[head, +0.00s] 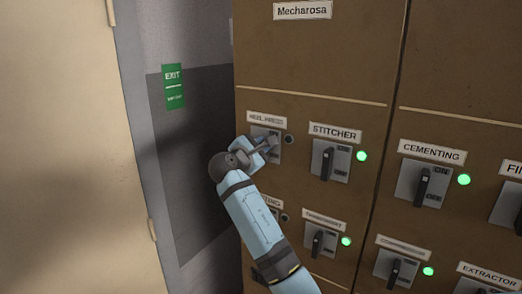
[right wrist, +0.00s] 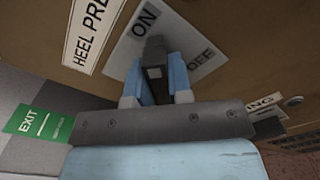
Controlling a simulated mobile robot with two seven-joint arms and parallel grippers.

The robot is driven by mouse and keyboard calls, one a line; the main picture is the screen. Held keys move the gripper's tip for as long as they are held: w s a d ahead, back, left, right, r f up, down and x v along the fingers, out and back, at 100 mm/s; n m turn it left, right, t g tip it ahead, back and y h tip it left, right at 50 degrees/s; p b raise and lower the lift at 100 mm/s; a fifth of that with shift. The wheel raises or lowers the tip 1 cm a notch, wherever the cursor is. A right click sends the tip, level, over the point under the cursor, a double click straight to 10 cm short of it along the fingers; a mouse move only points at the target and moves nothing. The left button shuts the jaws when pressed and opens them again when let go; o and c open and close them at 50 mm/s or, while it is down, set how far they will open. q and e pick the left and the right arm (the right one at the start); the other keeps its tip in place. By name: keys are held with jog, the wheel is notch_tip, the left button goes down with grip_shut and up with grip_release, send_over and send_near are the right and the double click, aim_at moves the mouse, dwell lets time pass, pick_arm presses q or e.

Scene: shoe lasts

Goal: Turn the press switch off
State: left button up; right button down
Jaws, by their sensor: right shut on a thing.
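The heel press switch is a dark lever (right wrist: 154,52) on a grey plate (head: 259,133) marked ON and OFF, under the label HEEL PRESS (head: 267,118). The plate (right wrist: 140,42) also shows in the right wrist view. The small lamp (head: 289,139) beside it is dark. My right gripper (head: 270,143) is at this plate, its blue fingers (right wrist: 158,80) on either side of the lever and shut on it. The gripper partly hides the lever, and its exact angle is hard to tell. My left gripper is not in view.
The stitcher switch (head: 327,160) and cementing switch (head: 423,185) to the right have green lamps lit. More switches, such as one in the lower row (head: 318,243), sit below. A green exit sign (head: 173,86) is on the grey wall to the left.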

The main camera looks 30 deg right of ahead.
jog(key=m+b, duration=0.1)
jog(key=m, duration=0.1)
jog(key=shift+s+f+m+b, duration=0.1)
jog(key=shift+f+m+b, duration=0.25)
jog(key=shift+m+b, duration=0.05)
jog(key=m+b, duration=0.2)
jog(key=shift+f+m, duration=0.1)
jog(key=shift+m, duration=0.3)
jog(key=m+b, duration=0.2)
jog(key=shift+f+m, duration=0.1)
jog(key=shift+m, duration=0.2)
jog(key=shift+m+b, duration=0.5)
jog(key=shift+m, duration=0.2)
jog(key=c, duration=1)
grip_release()
jog(key=shift+c, duration=0.2)
jog(key=shift+s, duration=0.1)
